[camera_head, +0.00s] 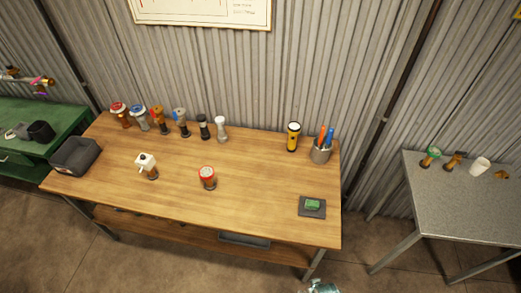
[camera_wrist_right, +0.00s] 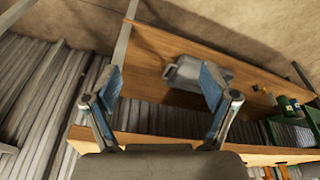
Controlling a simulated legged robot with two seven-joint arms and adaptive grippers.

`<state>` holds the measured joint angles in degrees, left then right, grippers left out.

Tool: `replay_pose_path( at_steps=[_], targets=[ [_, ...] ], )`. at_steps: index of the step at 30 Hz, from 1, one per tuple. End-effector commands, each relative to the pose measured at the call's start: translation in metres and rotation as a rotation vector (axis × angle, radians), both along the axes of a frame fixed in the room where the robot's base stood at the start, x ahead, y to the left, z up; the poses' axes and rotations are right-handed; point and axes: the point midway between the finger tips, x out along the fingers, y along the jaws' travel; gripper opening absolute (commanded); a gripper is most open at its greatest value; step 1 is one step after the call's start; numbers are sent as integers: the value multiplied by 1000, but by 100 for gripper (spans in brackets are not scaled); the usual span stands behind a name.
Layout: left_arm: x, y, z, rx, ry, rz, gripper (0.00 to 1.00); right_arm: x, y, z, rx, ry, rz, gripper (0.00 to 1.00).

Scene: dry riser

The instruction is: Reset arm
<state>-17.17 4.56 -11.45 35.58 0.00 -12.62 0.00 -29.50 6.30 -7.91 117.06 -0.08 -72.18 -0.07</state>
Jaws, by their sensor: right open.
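My right gripper (camera_wrist_right: 162,78) shows in the right wrist view with its two blue-padded fingers spread wide and nothing between them. It is in front of a wooden surface with a grey tray-like object (camera_wrist_right: 190,74) on it, seen at a steep tilt. In the head view only a small teal and grey piece (camera_head: 323,287) shows at the bottom edge, in front of the workbench; it looks like the tip of my right gripper. My left gripper is in neither view. The task line names no object.
The wooden workbench (camera_head: 250,212) carries a grey bin (camera_head: 75,155), a white-topped fitting (camera_head: 147,166), a red-topped one (camera_head: 208,178), several fittings at the back, a yellow flashlight (camera_head: 293,136), a pen cup (camera_head: 320,154) and a dark pad (camera_head: 312,207). A grey table (camera_head: 465,205) stands right.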

Motion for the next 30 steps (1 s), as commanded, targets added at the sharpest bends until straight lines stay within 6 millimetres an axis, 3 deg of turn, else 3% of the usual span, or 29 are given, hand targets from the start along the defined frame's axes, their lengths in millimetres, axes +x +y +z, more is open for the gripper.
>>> replay_pose_path(
  at_steps=[5, 8, 12, 15, 21, 25, 30],
  targets=[
    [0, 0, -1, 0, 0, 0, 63, -17, -1, -90, -3, 45, 6, 84],
    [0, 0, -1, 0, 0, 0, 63, -42, -4, -151, -6, 73, 11, 84],
    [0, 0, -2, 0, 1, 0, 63, -94, -12, -223, -10, 113, 20, 84],
    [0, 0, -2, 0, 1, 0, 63, -135, -19, -258, -14, 135, 26, 84],
    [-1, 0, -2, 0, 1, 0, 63, -193, -31, -290, -19, 161, 33, 84],
    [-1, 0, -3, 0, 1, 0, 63, -208, -34, -295, -20, 167, 35, 84],
    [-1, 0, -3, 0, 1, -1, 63, -209, -34, -295, -20, 166, 36, 84]
  ],
)
